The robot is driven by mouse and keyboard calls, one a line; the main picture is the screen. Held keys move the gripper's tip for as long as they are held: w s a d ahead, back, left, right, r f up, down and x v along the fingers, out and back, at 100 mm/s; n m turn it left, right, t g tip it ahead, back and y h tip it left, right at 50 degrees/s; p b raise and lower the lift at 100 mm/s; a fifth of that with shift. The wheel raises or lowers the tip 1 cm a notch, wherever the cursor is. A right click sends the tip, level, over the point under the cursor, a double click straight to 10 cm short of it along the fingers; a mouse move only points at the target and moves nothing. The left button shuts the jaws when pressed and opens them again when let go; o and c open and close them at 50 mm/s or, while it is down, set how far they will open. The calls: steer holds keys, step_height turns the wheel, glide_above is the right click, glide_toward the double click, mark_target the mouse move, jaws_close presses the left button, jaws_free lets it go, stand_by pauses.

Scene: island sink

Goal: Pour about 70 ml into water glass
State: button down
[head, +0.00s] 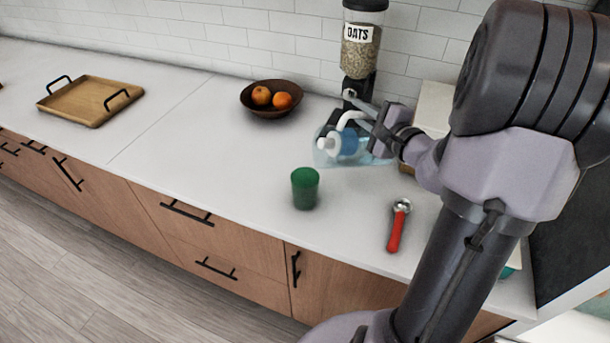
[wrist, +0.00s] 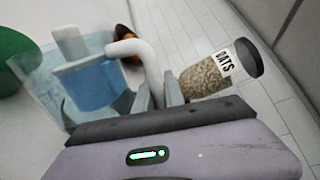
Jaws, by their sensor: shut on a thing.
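The water glass (head: 305,190) is a green tumbler standing upright on the white counter near its front edge. Part of it shows at the left edge of the wrist view (wrist: 14,62). My gripper (head: 368,118) is shut on the white handle (wrist: 147,62) of a clear pitcher (head: 325,157) with a blue and white insert. The pitcher is behind and to the right of the glass, apart from it. It looks tilted, but how far, and whether it touches the counter, I cannot tell. Its water level is not clear, and no stream shows.
A red-handled tool (head: 395,228) lies right of the glass. A brown bowl of oranges (head: 270,112) stands behind it. An oats dispenser (head: 361,55) stands at the wall behind the pitcher. A wooden tray (head: 90,101) is far left. The counter left of the glass is clear.

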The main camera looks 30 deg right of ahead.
steer(key=shift+a+r+n, duration=0.25)
steer(key=shift+a+n, duration=0.05)
steer(key=shift+w+a+r+n+b, duration=0.1)
steer(key=shift+a+r+n+b, duration=0.15)
steer(key=shift+a+r+b, duration=0.25)
steer(key=shift+w+a+r+n+b, duration=0.15)
steer(key=shift+a+n+b, duration=0.1)
steer(key=shift+a, duration=0.45)
steer(key=shift+s+a+r+h, duration=0.1)
steer(key=shift+a+r+h, duration=0.1)
steer(key=shift+h, duration=0.1)
stand_by(1.3)
steer(key=d+f, duration=0.1)
steer(key=d+f+m, duration=0.1)
steer(key=d, duration=0.1)
steer(key=d+f+m+p, duration=0.1)
steer(key=shift+s+d+f, duration=0.1)
steer(key=shift+d+f, duration=0.1)
steer(key=shift+d, duration=0.1)
steer(key=shift+d+f+m, duration=0.15)
steer(key=shift+f+m, duration=0.15)
steer(key=shift+s+f+m+y+b, duration=0.15)
steer(key=shift+f+m+y+b, duration=0.15)
steer(key=shift+y+b, duration=0.2)
steer(key=shift+d+f, duration=0.15)
steer(key=shift+d, duration=0.1)
steer(key=shift+a, duration=0.1)
stand_by(0.4)
